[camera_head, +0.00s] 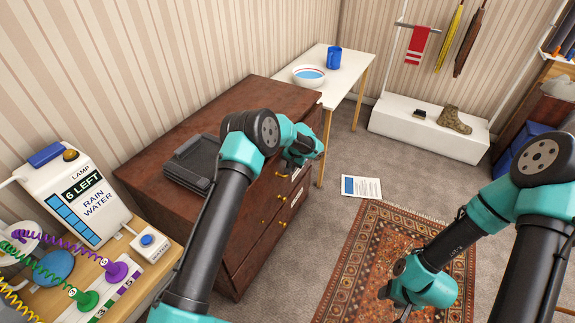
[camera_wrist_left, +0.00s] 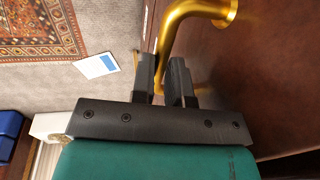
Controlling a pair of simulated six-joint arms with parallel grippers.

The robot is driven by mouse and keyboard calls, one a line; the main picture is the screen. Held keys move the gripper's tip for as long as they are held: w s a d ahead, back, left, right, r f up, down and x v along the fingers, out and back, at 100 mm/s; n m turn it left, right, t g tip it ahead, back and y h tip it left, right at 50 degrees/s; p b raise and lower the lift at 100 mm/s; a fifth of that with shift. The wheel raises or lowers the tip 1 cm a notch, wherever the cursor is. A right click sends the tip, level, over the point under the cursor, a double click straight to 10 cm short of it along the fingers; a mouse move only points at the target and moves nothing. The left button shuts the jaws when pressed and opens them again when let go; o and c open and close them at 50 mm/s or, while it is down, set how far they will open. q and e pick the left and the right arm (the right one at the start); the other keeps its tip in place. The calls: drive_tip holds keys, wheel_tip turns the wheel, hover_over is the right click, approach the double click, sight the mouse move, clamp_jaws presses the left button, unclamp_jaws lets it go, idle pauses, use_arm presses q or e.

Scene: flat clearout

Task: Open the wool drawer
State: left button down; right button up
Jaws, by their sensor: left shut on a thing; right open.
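The brown wooden dresser (camera_head: 150,180) has drawers with gold handles and pale labels on its front. The label writing is too small to read, so I cannot tell which drawer is the wool one. My left gripper (camera_head: 302,158) is at the upper part of the front, hiding the drawer there. In the left wrist view my left gripper (camera_wrist_left: 168,82) is shut on a gold drawer handle (camera_wrist_left: 185,22), which passes between its fingers. A lower gold handle (camera_head: 282,224) is free. My right gripper (camera_head: 398,302) is open and empty above the rug, partly hidden by its wrist.
A dark tray (camera_head: 192,160) lies on the dresser top. A patterned rug (camera_head: 375,240) and a paper sheet (camera_head: 361,187) lie on the floor. A white table (camera_head: 340,68) with a bowl (camera_head: 308,76) and blue mug (camera_head: 334,58) stands behind. Floor before the dresser is clear.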

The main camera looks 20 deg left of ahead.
use_arm(q)
drive_tip(key=s+d, duration=0.3)
drive_tip(key=d, duration=0.9)
drive_tip(key=s+d, duration=0.3)
drive_tip(key=d, duration=1)
drive_tip(key=shift+s, duration=0.3)
drive_tip(key=c, duration=1.1)
unclamp_jaws()
drive_tip(key=d+r, duration=0.1)
drive_tip(key=r, duration=0.4)
drive_tip(key=d+r, duration=0.1)
drive_tip(key=r, duration=0.5)
drive_tip(key=d+r, duration=0.1)
drive_tip(key=r, duration=0.5)
drive_tip(key=shift+s+d, duration=0.15)
drive_tip(key=shift+s, duration=0.25)
drive_tip(key=a+f, duration=0.1)
drive_tip(key=f, duration=0.4)
drive_tip(key=a+f, duration=0.1)
drive_tip(key=f, duration=0.4)
drive_tip(key=a+f, duration=0.1)
drive_tip(key=f, duration=0.4)
drive_tip(key=shift+w+f, duration=0.35)
drive_tip(key=shift+w, duration=0.05)
drive_tip(key=shift+r, duration=0.15)
